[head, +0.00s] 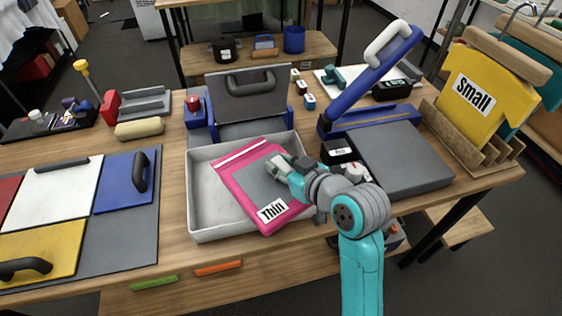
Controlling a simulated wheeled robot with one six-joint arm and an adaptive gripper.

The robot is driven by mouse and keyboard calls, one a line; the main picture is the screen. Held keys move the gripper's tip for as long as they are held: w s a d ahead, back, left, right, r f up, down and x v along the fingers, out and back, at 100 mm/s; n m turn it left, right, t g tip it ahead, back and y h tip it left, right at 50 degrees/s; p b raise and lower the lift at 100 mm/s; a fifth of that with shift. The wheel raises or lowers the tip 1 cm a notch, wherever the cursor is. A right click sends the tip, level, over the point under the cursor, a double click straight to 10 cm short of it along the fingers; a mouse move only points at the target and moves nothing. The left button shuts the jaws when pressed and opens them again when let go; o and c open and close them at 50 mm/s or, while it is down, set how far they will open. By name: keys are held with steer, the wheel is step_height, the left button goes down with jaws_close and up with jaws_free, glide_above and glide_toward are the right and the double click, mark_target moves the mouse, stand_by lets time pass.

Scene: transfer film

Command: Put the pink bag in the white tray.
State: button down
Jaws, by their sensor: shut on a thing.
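The pink bag (239,183) is flat, with a grey middle panel and a white label reading "Thin". It lies tilted across the white tray (204,213), its lower right corner at the tray's front right rim. I cannot tell whether the bag touches the tray floor. My gripper (277,167) is at the bag's upper right part, shut on it. My wrist and arm come in from the lower right and hide the tray's right side.
A grey and blue press (400,157) with a raised handle stands right of the tray. Behind the tray is an upright grey plate (250,97) with a handle. Colored boards with handles (125,182) lie at left.

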steer(key=c, duration=0.8)
jaws_free()
steer(key=shift+c, duration=0.2)
steer(key=shift+r, duration=0.25)
steer(key=v, duration=0.7)
steer(key=shift+s+d+r, duration=0.15)
steer(key=shift+s+r, duration=0.05)
steer(key=shift+r, duration=0.15)
